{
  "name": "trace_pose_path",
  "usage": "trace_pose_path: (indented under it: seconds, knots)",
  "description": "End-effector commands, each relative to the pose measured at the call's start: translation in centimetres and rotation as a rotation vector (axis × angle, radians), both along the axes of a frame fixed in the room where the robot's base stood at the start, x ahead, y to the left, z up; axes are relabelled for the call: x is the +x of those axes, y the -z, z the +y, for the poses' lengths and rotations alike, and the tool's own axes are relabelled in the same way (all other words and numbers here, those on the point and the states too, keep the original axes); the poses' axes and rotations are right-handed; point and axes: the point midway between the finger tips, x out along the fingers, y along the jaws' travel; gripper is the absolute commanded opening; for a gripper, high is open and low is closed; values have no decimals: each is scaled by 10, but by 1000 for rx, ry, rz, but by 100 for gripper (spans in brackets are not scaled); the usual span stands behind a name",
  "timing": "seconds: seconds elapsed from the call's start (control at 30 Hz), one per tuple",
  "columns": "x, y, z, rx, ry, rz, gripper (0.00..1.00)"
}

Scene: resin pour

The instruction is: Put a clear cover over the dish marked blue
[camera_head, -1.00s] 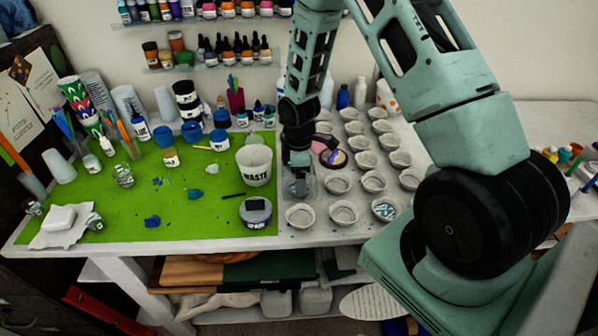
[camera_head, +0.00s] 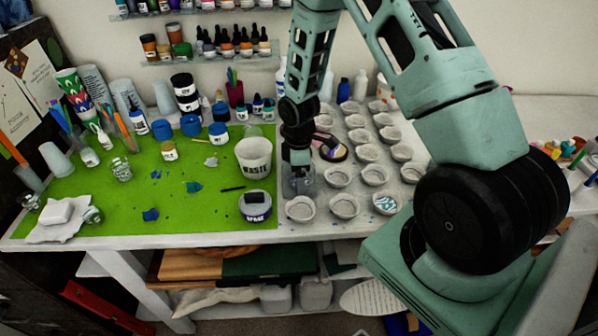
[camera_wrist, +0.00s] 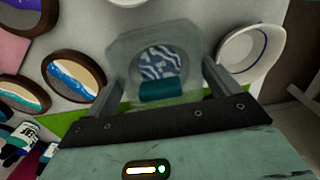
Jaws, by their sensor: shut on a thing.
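My gripper (camera_head: 297,168) is shut on a clear cover (camera_head: 304,186) and holds it low over the left edge of the grey work area. In the wrist view the see-through cover (camera_wrist: 140,45) is between the fingers, with a teal part at the grip. A blue-and-white wavy pattern (camera_wrist: 160,62) shows through the cover. I cannot tell how far below the cover it lies. In the head view a dish with a blue-and-white pattern (camera_head: 386,203) stands at the front right of the dish rows, apart from my gripper.
Several empty pale dishes stand close by, including a front-left one (camera_head: 300,208). A round dark-rimmed piece (camera_head: 333,150) lies behind right of my gripper.

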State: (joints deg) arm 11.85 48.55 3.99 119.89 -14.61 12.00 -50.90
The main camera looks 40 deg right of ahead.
Motion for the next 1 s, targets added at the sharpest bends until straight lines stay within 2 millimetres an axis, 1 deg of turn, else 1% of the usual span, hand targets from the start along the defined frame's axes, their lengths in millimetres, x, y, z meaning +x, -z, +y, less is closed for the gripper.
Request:
trace_pose_path:
  seconds: [0.37, 0.4, 0.43, 0.67, 0.77, 0.87, 0.97, 1.0]
  knots:
    - [0, 1, 0, 0, 0, 0, 66]
    - [0, 1, 0, 0, 0, 0, 97]
    - [0, 1, 0, 0, 0, 0, 100]
    - [0, 1, 0, 0, 0, 0, 100]
    - [1, -4, 0, 1, 1, -3, 100]
    - [2, -16, 0, 0, 1, -5, 100]
    - [2, -33, -1, -1, 1, -7, 100]
    - [2, -41, -1, 0, 1, -7, 100]
